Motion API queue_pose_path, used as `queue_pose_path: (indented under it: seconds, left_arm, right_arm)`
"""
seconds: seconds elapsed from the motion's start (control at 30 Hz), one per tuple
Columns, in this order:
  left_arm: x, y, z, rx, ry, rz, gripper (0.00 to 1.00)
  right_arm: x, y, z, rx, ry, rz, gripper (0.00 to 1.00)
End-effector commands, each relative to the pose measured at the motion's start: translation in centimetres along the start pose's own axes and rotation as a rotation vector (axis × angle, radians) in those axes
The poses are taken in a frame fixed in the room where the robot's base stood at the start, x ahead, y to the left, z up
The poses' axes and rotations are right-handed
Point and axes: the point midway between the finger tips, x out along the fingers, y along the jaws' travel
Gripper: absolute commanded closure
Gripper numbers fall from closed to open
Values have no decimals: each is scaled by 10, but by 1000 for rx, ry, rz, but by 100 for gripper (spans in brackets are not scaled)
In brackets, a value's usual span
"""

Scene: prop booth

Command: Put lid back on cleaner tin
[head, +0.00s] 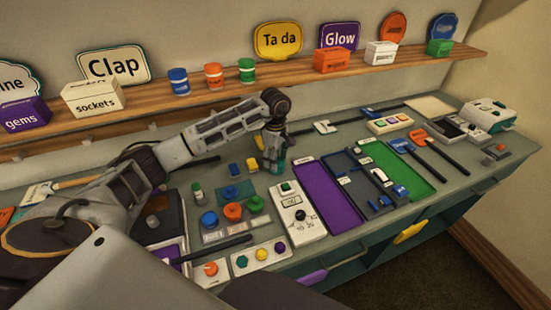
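My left arm reaches in from the left, and its gripper (274,155) points down at the back middle of the bench. A small teal thing (281,166) shows at its fingertips; I cannot tell whether it is the cleaner tin, its lid or part of the gripper. The fingers are too small and dark to show whether they are open or shut. No label reading cleaner is legible. My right gripper is not in view.
A blue tin (178,81), an orange tin (213,75) and a green tin (247,71) stand on the shelf (150,108) behind. Colored knobs (232,211) crowd the front.

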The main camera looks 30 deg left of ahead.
Motion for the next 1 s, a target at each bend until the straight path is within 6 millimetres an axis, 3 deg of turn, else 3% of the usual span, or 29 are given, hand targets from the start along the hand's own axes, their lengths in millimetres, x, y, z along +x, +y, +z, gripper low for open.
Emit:
queue_pose_path:
  seconds: [0.37, 0.4, 0.6, 0.83, 1.0]
  left_arm:
    - [0, 0, 0, 0, 0, 0, 59]
    - [0, 0, 0, 0, 0, 0, 45]
    - [0, 0, 0, 0, 0, 0, 21]
    - [0, 0, 0, 0, 0, 0, 21]
    - [0, 0, 0, 0, 0, 0, 1]
  right_arm:
    - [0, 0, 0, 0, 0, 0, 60]
    - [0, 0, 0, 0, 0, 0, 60]
    - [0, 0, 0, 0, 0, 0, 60]
    - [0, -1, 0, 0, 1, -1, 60]
    - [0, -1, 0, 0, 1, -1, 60]
